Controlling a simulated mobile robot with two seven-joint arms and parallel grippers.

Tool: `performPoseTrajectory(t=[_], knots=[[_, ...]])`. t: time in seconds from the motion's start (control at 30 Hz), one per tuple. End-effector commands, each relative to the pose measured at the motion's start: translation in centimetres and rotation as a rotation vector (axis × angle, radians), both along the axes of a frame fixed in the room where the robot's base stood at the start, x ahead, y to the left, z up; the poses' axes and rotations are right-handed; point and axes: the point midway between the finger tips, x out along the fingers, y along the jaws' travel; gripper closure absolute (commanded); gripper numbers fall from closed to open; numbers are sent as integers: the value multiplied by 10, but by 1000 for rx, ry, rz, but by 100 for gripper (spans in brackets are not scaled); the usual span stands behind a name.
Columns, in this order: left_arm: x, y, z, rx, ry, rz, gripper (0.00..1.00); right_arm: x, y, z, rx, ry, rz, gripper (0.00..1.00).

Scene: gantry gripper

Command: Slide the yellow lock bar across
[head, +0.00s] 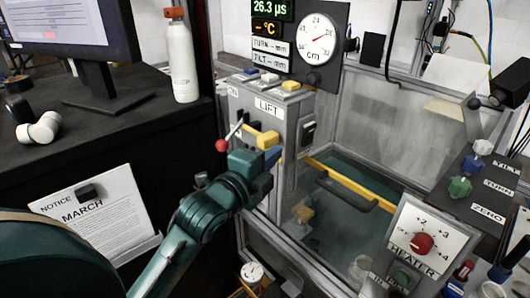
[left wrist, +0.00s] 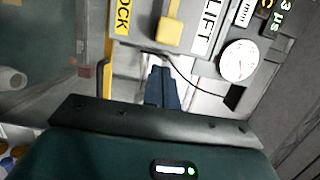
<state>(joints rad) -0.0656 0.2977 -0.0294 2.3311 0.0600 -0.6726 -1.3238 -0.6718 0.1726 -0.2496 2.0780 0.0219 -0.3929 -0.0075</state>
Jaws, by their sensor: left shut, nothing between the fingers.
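The yellow lock bar (head: 263,137) sits on the front of the grey lift box (head: 305,110), beside a lever with a red knob (head: 221,145). In the left wrist view a yellow block (left wrist: 168,32), which looks like the bar's end, stands beside a yellow label reading "OCK", cut off by the frame. My left gripper (head: 274,156) is just below and in front of the bar. Its dark blue fingers (left wrist: 160,82) are shut and empty, and in the wrist view they show below the yellow block with a gap between. My right gripper is not in view.
A glass-walled tank with a yellow rail (head: 352,185) and dark handle (head: 346,190) lies right of the box. A heater panel (head: 419,240) is at front right. A white bottle (head: 183,62) stands on the dark desk at left. A round gauge (head: 318,38) is above the box.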

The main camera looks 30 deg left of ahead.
Motion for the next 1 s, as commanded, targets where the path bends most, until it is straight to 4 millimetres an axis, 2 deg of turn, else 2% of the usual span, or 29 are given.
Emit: performPoseTrajectory(t=[0.2,0.63,0.9,1.0], knots=[[5,16,0,0,1,0,100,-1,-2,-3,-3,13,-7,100],[7,22,-1,2,1,-1,100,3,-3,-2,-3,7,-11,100],[19,56,-1,6,1,-1,100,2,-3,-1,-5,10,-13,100],[21,63,-1,2,1,0,100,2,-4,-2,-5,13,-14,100]])
